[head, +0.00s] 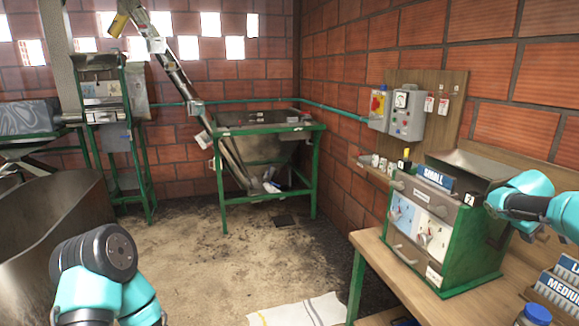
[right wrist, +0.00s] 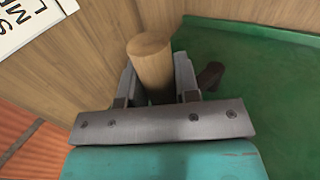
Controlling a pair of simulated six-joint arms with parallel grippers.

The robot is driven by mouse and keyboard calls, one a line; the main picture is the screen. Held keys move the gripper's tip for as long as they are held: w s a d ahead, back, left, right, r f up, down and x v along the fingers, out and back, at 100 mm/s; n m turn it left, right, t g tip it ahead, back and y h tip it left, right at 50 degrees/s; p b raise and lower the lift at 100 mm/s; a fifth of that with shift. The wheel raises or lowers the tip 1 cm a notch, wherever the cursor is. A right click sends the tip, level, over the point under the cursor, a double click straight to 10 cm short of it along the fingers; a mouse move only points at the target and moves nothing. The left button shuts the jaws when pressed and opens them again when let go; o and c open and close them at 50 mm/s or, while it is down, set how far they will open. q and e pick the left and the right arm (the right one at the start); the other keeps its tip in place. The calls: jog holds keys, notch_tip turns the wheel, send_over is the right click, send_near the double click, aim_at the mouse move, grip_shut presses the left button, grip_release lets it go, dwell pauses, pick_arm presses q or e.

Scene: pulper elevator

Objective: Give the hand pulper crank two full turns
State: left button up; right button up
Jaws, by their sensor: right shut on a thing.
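The hand pulper (head: 466,240) is a green-sided box with pale front panels. It stands on the wooden bench at the right in the head view. My right gripper (head: 492,208) is at its right side, partly hidden by my own teal wrist. In the right wrist view, the gripper (right wrist: 155,95) is shut on a round wooden crank handle (right wrist: 151,62), whose end sticks up between the fingers. A short dark stub (right wrist: 210,75) shows beside it against the green surface. The crank arm is hidden. My left arm shows at the lower left, its gripper out of view.
The wooden bench (head: 385,268) also bears labelled trays (head: 560,290) and a blue-capped jar (head: 535,315) at the right edge. A metal hopper in a green frame (head: 265,135) stands at the back. The floor between is mostly clear, with a cloth (head: 300,312) in front.

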jog(key=shift+s+a, duration=0.25)
jog(key=shift+a, duration=0.65)
jog(key=shift+s+a, duration=0.25)
jog(key=shift+a, duration=0.6)
jog(key=shift+a, duration=0.1)
jog(key=shift+s+a+f, duration=0.2)
jog(key=shift+a, duration=0.3)
jog(key=shift+s+a+f, duration=0.15)
jog(key=shift+a+f, duration=0.05)
jog(key=shift+a, duration=0.35)
jog(key=shift+s+a+f, duration=0.2)
jog(key=shift+a, duration=0.3)
jog(key=shift+s+a+f, duration=0.2)
jog(key=shift+a+f, duration=0.35)
jog(key=shift+a, duration=0.15)
jog(key=shift+s+a+f, duration=0.15)
jog(key=shift+a+f, duration=0.4)
jog(key=shift+a, duration=0.1)
jog(key=shift+s+a+f, duration=0.15)
jog(key=shift+a+f, duration=0.25)
jog(key=shift+f, duration=0.45)
jog(key=shift+s+a+f, duration=0.1)
jog(key=shift+a+f, duration=0.25)
jog(key=shift+f, duration=0.45)
